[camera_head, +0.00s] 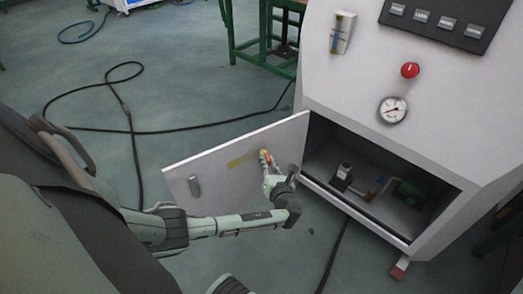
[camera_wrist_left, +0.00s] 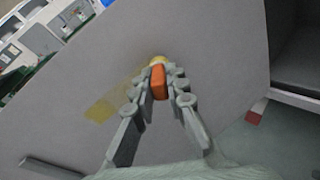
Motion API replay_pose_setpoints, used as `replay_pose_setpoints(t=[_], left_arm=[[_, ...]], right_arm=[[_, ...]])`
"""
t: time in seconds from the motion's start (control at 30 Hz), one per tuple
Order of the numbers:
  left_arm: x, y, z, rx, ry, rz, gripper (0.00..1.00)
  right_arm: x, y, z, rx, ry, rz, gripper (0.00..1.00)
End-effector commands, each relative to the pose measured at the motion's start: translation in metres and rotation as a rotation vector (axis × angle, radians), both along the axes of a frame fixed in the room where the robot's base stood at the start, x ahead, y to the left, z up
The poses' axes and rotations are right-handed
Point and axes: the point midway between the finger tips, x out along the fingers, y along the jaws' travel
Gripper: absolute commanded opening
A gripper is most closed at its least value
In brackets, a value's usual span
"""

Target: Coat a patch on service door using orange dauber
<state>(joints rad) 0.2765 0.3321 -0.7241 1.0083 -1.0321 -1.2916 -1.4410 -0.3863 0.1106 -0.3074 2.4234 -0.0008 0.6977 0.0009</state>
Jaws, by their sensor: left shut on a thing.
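The service door (camera_head: 225,180) of the white generator cabinet stands open, and a yellowish smear (camera_head: 240,160) lies on its upper part. My left gripper (camera_head: 266,160) is shut on the orange dauber (camera_wrist_left: 158,82), against or very near the door face at the right end of the smear. In the left wrist view the dauber's yellow tip (camera_wrist_left: 157,61) points at the door panel, and the smear (camera_wrist_left: 113,100) runs down to the left from it. Whether the tip touches is hard to tell. My right gripper is not in view.
The open compartment (camera_head: 385,195) holds a pump and fittings. A door handle (camera_head: 194,187) projects at the left. Black cable (camera_head: 130,125) lies on the floor; a green stand (camera_head: 262,40) is behind.

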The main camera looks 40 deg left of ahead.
Motion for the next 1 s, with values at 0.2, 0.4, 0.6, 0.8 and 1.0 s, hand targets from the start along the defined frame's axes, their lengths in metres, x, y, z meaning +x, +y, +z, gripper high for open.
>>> replay_pose_setpoints(t=[0.2, 0.4, 0.6, 0.8, 1.0], left_arm=[[0.008, -0.002, 0.000, 0.001, 0.001, 0.000, 0.00], [0.007, -0.003, 0.000, 0.001, 0.001, 0.000, 0.00], [0.004, -0.014, 0.001, -0.003, 0.001, -0.002, 0.00], [-0.004, -0.033, 0.001, -0.002, 0.002, -0.001, 0.00], [-0.010, -0.051, 0.000, -0.001, 0.002, 0.000, 0.00]], right_arm=[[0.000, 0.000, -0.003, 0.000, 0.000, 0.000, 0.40], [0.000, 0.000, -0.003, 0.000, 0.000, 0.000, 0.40], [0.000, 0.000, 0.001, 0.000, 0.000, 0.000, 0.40], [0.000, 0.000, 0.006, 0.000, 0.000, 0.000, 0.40], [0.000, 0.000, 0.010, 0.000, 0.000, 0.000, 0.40]])
